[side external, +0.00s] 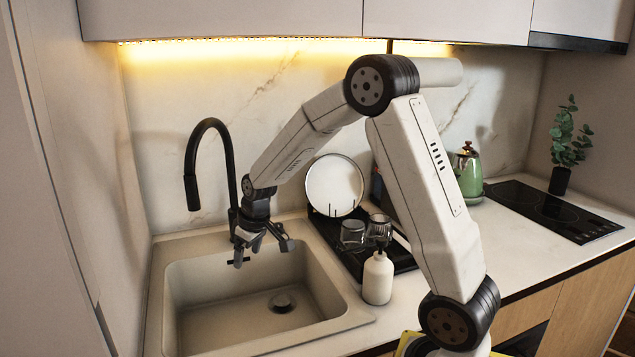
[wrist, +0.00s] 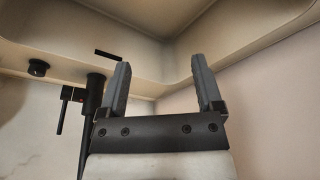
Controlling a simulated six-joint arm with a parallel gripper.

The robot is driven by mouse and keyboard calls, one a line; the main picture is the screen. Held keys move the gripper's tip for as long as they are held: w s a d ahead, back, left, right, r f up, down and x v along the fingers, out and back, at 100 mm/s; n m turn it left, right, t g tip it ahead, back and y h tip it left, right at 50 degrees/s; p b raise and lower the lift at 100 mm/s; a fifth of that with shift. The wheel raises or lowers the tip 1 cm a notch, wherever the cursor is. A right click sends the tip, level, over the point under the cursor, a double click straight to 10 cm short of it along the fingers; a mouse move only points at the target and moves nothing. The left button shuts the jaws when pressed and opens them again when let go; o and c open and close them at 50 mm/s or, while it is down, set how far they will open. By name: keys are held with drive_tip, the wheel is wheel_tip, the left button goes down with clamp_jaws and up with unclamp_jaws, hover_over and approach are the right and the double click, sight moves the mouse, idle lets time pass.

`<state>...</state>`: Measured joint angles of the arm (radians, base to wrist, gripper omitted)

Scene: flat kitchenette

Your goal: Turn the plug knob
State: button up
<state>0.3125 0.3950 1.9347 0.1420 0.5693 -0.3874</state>
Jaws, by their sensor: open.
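A small round black knob (wrist: 38,68), which looks like the plug knob, sits on the sink's ledge at the left of the wrist view, beside the black faucet (wrist: 88,120). I cannot make it out for certain in the side view. My gripper (side external: 248,254) hangs over the back of the sink (side external: 215,318), close to the faucet (side external: 228,165). In the wrist view my gripper (wrist: 160,64) has its two grey fingers wide apart with nothing between them. The knob is left of both fingers, apart from them. The round drain plug (side external: 282,302) lies in the sink floor.
The faucet's lever (wrist: 65,105) with a red dot lies between knob and fingers in the wrist view. Right of the sink are a dish rack (side external: 395,262) with a plate (side external: 334,185) and glasses (side external: 352,234), and a white soap bottle (side external: 378,280). The basin is empty.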

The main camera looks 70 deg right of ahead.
drive_tip(key=w+d, duration=0.3)
drive_tip(key=d, duration=0.4)
drive_tip(key=w+d, duration=0.3)
drive_tip(key=d, duration=0.3)
drive_tip(key=t, duration=0.2)
approach(279, 225)
drive_tip(key=shift+w+f, duration=0.45)
drive_tip(key=shift+f, duration=0.05)
drive_tip(key=shift+f+g, duration=0.1)
drive_tip(key=shift+g, duration=0.2)
drive_tip(key=shift+x, duration=3.75)
drive_tip(key=shift+w, duration=0.1)
clamp_jaws()
